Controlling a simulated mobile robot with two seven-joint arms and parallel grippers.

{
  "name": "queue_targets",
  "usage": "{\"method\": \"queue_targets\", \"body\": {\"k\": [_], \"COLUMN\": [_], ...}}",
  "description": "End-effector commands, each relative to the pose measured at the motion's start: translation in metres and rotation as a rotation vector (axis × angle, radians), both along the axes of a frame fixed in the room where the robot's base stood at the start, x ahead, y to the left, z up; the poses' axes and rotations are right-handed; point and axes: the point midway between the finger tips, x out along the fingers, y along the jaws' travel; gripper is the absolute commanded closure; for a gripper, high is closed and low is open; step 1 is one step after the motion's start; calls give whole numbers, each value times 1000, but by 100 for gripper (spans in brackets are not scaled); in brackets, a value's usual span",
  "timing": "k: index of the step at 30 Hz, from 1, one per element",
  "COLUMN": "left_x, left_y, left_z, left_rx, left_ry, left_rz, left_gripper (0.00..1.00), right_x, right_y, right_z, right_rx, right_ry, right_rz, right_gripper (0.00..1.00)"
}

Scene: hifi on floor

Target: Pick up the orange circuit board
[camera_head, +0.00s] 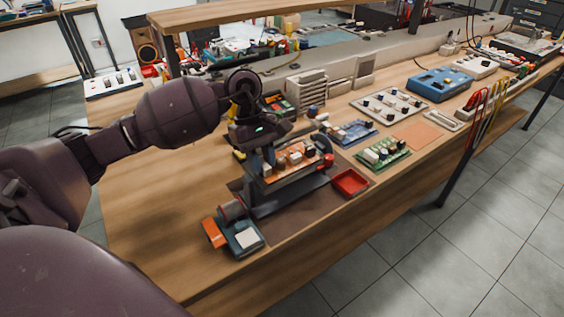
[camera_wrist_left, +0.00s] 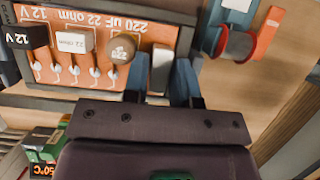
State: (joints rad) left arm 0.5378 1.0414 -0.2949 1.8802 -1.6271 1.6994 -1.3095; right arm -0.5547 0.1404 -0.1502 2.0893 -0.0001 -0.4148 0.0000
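The orange circuit board (camera_head: 294,161) sits tilted in a dark stand (camera_head: 290,196) on a brown mat. In the left wrist view the board (camera_wrist_left: 190,42) carries a white block, a brown round part and a black part, with printed labels. My left gripper (camera_head: 262,162) is over the board's left end in the head view. In the wrist view its two fingers (camera_wrist_left: 160,85) are apart, on either side of a pale block (camera_wrist_left: 161,68) at the board's end. Contact with that block or the board cannot be made out. My right gripper is out of view.
A red tray (camera_head: 350,182) is right of the stand. A small device with a reel (camera_head: 240,234) is in front, near the table edge. Green (camera_head: 384,152) and blue (camera_head: 354,131) boards lie to the right.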

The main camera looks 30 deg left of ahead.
Motion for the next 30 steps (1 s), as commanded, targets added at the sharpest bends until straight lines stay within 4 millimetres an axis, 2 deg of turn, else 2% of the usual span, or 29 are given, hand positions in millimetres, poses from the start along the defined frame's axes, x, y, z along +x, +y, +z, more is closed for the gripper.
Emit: {"method": "queue_targets", "body": {"k": [4, 9, 20, 26, 30], "left_x": [0, 0, 1, 1, 1], "left_y": [0, 0, 0, 1, 0], "left_z": [0, 1, 8, 40, 76], "left_rx": [0, 0, -1, 1, 2], "left_ry": [0, 0, -2, -7, -8], "left_rz": [0, 0, -1, -1, -1], "left_gripper": [74, 100, 100, 100, 100], "right_x": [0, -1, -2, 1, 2], "right_y": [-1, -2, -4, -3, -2], "right_z": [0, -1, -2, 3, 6], "right_rx": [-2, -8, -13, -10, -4], "right_ry": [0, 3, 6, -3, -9], "right_rz": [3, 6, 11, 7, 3], "right_gripper": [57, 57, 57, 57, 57]}}
